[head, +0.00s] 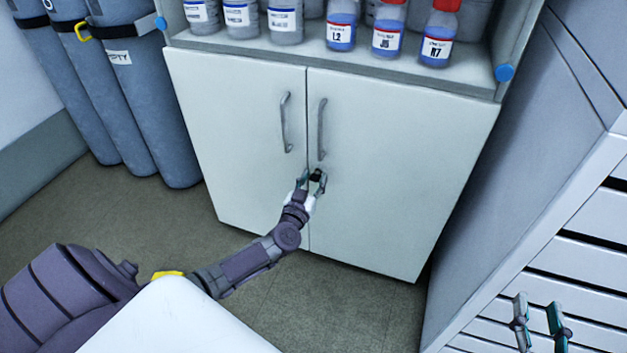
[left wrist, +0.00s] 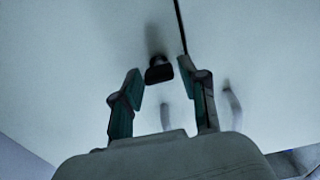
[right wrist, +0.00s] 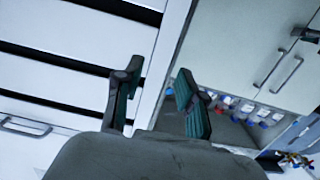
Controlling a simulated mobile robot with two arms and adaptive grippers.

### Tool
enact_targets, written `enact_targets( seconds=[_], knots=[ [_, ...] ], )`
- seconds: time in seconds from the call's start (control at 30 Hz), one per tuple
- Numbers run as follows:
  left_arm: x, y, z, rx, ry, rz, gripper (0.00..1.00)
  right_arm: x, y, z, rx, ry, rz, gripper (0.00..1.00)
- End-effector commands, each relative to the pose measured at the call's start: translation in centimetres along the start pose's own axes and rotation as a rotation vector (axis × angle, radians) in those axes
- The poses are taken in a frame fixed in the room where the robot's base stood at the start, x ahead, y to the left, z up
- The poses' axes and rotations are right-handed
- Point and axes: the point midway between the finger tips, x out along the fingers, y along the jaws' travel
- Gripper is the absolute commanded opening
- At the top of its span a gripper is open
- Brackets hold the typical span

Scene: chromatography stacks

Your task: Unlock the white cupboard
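The white cupboard (head: 400,170) has two closed doors with a grey handle on each, and its doors also fill the left wrist view (left wrist: 90,50). A small black knob or key (head: 318,175) sticks out of the right door, just below its handle. My left gripper (head: 311,181) is at this knob. In the left wrist view the knob (left wrist: 159,70) lies between or just beyond the open fingertips, with a gap to each finger showing. Whether the fingers reach around it is hard to tell. My right gripper (head: 539,312) is open and empty, far to the right.
Several bottles with white and blue contents (head: 387,30) stand on the shelf above the doors. Grey gas cylinders (head: 130,90) stand left of the cupboard. A white drawer unit (head: 590,215) stands to the right, close to my right gripper. The floor (head: 340,305) before the cupboard is clear.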

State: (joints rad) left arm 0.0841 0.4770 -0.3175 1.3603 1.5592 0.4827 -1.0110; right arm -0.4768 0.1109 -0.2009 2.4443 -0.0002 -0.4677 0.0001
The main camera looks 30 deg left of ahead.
Motion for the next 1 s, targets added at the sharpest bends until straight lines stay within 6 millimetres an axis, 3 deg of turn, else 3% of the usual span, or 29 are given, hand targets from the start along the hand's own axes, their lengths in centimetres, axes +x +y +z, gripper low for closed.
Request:
enact_targets(
  seconds=[0.03,0.2,0.23,0.57,1.0],
  knots=[
    [0.0,0.0,0.0,0.000,0.000,0.000,0.30,0.0,0.0,0.0,0.000,0.000,0.000,0.40],
    [0.0,0.0,0.0,0.000,0.000,0.000,0.01,0.0,0.0,0.0,0.000,-0.001,0.000,0.40],
    [0.0,0.0,0.0,0.000,0.000,0.000,0.00,0.0,0.0,0.0,0.000,-0.001,0.000,0.40],
    [0.0,0.0,0.0,-0.047,-0.001,0.001,0.00,0.0,0.1,0.3,0.000,-0.028,0.001,0.40],
    [-0.1,-0.1,0.0,-0.376,-0.002,-0.001,0.00,-1.1,0.6,4.0,-0.002,-0.236,0.014,0.40]
  ],
)
